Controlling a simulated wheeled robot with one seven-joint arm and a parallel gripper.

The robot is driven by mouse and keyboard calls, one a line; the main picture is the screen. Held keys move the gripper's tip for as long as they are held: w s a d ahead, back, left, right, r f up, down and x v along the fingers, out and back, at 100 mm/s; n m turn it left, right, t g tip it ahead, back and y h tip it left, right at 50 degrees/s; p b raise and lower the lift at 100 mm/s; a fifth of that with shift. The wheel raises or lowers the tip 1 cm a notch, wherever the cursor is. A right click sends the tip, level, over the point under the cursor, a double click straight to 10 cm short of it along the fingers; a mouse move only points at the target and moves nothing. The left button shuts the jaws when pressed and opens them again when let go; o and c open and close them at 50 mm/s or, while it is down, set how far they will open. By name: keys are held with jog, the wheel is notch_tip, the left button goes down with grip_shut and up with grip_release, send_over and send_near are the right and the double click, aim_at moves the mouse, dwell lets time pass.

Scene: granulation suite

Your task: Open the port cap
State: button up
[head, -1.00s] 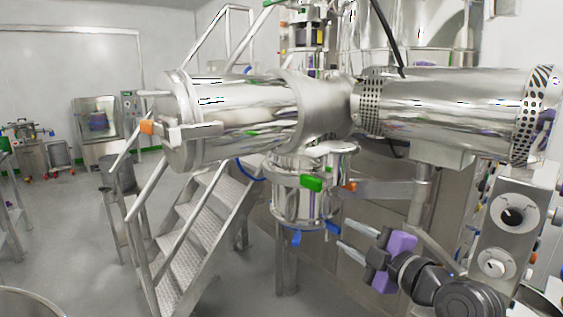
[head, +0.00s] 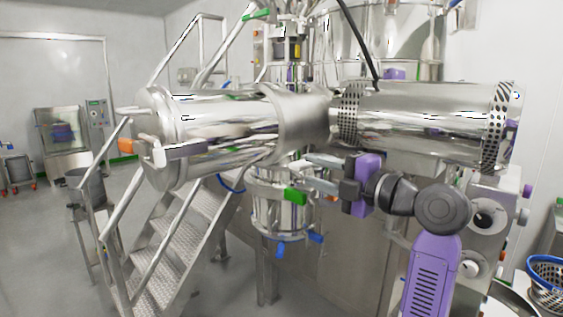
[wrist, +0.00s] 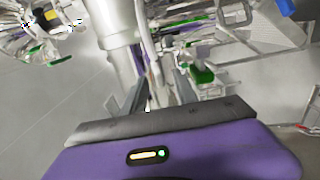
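A large horizontal steel cylinder (head: 225,122) has a round flanged end cap (head: 158,140) at its left, with an orange-tipped latch handle (head: 126,145). Below the cylinder hangs a steel outlet with a green handle (head: 295,196) and blue tabs (head: 281,250). I cannot tell for sure which piece is the port cap. My gripper (head: 308,171) points left in front of the outlet, right of the green handle, well away from the end cap. Its fingers are apart, with nothing visibly held. In the wrist view the fingers (wrist: 160,90) stand apart, and a green handle (wrist: 203,75) shows beyond them.
A perforated steel cylinder (head: 425,120) extends above my arm. A control box with knobs (head: 480,220) stands close at right. Metal steps with rails (head: 170,250) stand at left under the end cap. Open floor (head: 50,240) lies further left.

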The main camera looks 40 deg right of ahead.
aim_at(290, 164)
jog(key=shift+w+a+r, duration=0.1)
jog(key=shift+w+r, duration=0.1)
jog(key=shift+w, duration=0.5)
jog(key=w+p, duration=0.2)
jog(key=w, duration=0.4)
jog(key=shift+w+f, duration=0.15)
jog(key=shift+w, duration=0.1)
jog(key=shift+a, duration=0.1)
grip_shut()
jog(key=shift+f, duration=0.1)
dwell(0.4)
